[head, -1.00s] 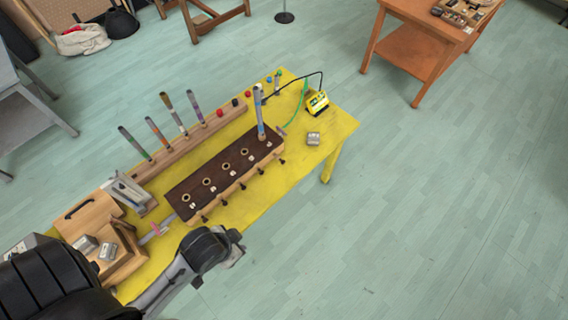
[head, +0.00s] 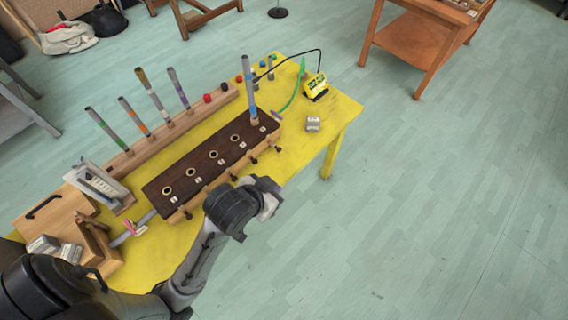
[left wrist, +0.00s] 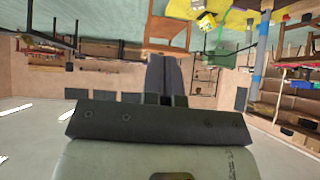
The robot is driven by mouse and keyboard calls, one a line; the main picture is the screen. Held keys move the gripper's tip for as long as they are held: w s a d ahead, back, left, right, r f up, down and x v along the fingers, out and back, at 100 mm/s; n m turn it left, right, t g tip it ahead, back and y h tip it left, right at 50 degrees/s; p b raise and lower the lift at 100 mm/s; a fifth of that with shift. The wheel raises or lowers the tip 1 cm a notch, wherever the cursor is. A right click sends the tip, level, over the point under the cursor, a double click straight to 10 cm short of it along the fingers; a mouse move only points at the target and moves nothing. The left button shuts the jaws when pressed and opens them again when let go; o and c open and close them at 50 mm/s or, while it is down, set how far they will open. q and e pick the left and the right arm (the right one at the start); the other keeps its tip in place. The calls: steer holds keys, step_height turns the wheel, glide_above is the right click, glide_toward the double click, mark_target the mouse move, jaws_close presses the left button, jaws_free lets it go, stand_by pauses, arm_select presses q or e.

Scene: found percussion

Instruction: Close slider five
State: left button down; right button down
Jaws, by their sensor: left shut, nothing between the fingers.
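A dark brown slider block (head: 150,189) with a pale wooden front lies along the yellow table. Its top has a row of round holes with small white tags. Several dark knobs (head: 277,148) stick out along its front. A grey-blue tube (head: 250,90) stands upright in the hole at the far right end. The tags are too small to read, so I cannot tell which slider is five. My left gripper (left wrist: 165,58) is shut and empty in the left wrist view. In the head view my left wrist is in front of the block, apart from the far-end knob, hiding part of the front.
The yellow table (head: 335,105) holds a rack (head: 145,150) of upright coloured tubes behind the block. A yellow device (head: 315,86) with cables and a grey block (head: 313,124) are at the right end. A wooden box (head: 45,215) is at left. Floor in front is clear.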

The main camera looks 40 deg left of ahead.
arm_select(q)
steer(key=w+d+f+n+y+b, duration=0.1)
steer(key=w+f+b, duration=0.4)
steer(key=w+b, duration=0.25)
steer(key=w+f+t+y+b, duration=0.1)
steer(key=w+f+b, duration=0.3)
steer(key=w+b, duration=0.4)
steer(key=w+d+f+n+y+b, duration=0.1)
steer(key=w+f+b, duration=0.4)
steer(key=w+b, duration=0.3)
steer(key=m+g+y+b, duration=0.3)
steer(key=g+y+b, duration=0.35)
steer(key=y, duration=0.25)
glide_toward(278, 148)
steer(key=shift+g, duration=0.45)
steer(key=f, duration=0.3)
steer(key=w+f, duration=0.1)
steer(key=f, duration=0.1)
steer(key=shift+a, duration=0.35)
steer(key=a, duration=0.1)
steer(key=a+b, duration=0.1)
steer(key=a, duration=0.1)
steer(key=shift+w, duration=0.3)
steer(key=shift+w+a, duration=0.15)
steer(key=shift+a, duration=0.35)
